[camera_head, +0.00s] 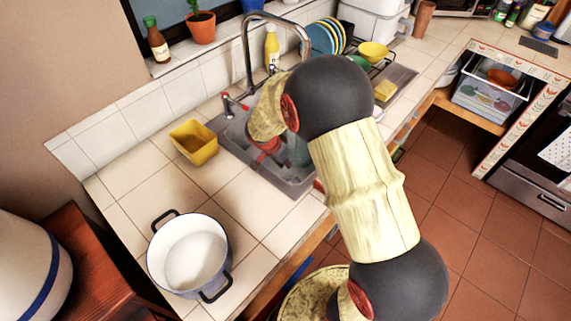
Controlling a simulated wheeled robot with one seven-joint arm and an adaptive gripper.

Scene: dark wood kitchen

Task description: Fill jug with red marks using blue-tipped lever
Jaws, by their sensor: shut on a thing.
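My arm reaches over the counter into the metal sink (225,142). My gripper (268,140) is low in the sink, largely hidden by my wrist. It is shut on what looks like the jug with red marks (268,149), of which only a small reddish, partly clear patch shows. The curved tap (247,50) rises behind my wrist. A red-tipped lever (228,98) stands at the left of the sink's back edge. I cannot make out the blue-tipped lever; my arm covers that side. I cannot tell whether the jug is under the spout, or if water runs.
A yellow tub (194,143) stands left of the sink. A white pot (190,255) sits on the front counter. A yellow bottle (272,46) stands behind the sink, and plates (323,37) and a yellow bowl (373,51) are beyond. The tiles between tub and pot are clear.

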